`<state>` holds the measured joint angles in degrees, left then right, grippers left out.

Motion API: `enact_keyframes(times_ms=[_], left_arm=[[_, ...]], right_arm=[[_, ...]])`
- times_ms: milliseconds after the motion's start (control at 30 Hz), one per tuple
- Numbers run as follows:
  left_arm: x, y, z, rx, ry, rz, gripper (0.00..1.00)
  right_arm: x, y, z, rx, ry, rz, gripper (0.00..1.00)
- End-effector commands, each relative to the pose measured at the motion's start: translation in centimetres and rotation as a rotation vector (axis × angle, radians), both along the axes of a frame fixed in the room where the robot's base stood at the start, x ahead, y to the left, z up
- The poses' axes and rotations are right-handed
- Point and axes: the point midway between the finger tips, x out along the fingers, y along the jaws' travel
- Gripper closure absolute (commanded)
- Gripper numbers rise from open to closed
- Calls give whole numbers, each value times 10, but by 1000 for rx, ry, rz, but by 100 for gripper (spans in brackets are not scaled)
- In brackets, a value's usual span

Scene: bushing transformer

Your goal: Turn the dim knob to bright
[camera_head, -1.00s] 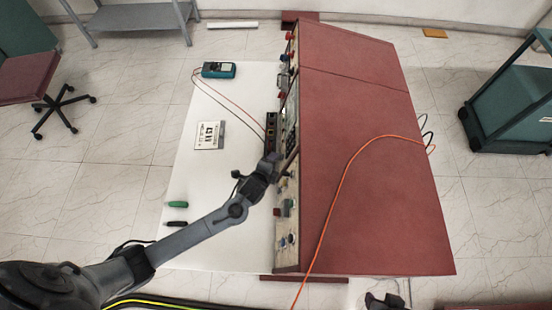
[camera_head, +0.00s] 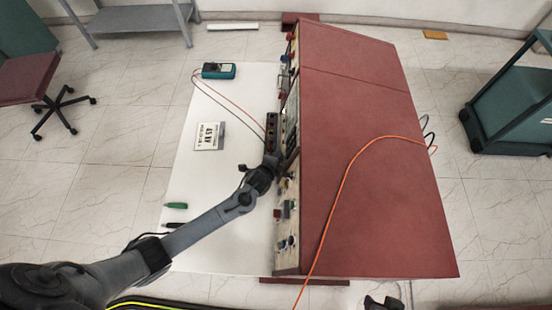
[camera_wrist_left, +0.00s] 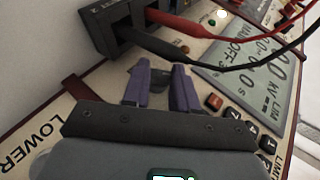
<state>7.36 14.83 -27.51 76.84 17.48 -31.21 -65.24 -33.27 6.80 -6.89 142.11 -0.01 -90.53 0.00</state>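The red-topped control desk (camera_head: 370,150) has a cream front panel (camera_head: 285,245) facing left, with several small knobs and switches. My left gripper (camera_head: 272,162) is at the middle of this panel, beside a black socket block (camera_head: 271,127). In the left wrist view, its two purple fingers (camera_wrist_left: 160,85) stand apart close to the panel, below the black socket block (camera_wrist_left: 115,25). A small dark part (camera_wrist_left: 150,71) shows between the fingertips; I cannot tell whether it is a knob or touched. No dim or bright label is readable. A dark part of my right arm (camera_head: 385,302) shows at the bottom edge.
Red and black plugs (camera_wrist_left: 150,42) with leads rise just beyond the fingers. A grey display (camera_wrist_left: 250,68) and red button (camera_wrist_left: 214,101) lie right of them. A teal meter (camera_head: 219,70), a printed card (camera_head: 209,136) and a green-handled tool (camera_head: 175,205) lie on the white table (camera_head: 200,175).

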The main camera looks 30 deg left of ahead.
Motion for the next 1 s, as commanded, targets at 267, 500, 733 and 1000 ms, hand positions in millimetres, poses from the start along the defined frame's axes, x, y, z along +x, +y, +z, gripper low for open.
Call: enact_keyframes(times_ms=[267,500,733,1000], left_arm=[[0,0,0,1,-2,-1,100],[-1,0,-3,24,-48,-13,100],[-2,0,-7,84,-170,-47,100],[-3,0,-11,171,-349,-95,100]], right_arm=[[0,-2,-1,-7,0,4,57],[0,-1,-5,-7,0,4,57],[0,0,-18,-1,0,1,57],[0,1,-40,4,1,-3,57]])
